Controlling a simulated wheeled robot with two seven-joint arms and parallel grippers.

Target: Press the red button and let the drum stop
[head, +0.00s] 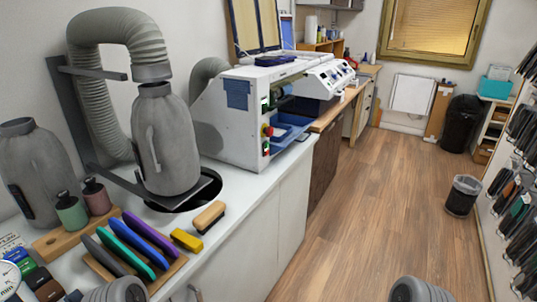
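A red button (267,130) with yellow around it sits on the front end of a white machine (222,125) on the counter. A dark opening (284,101) shows on the machine above a blue tray (290,131). I cannot make out a drum clearly, nor whether anything is turning. Grey ribbed parts of my arms show at the bottom edge, left and right of the middle. Neither gripper shows, and nothing touches the button.
A grey canister (165,145) under a ribbed hose (97,95) stands left of the machine. Brushes and coloured pieces (152,234) lie on the white counter (235,205). The wooden floor (375,190) is clear up to a bin (462,196) at right.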

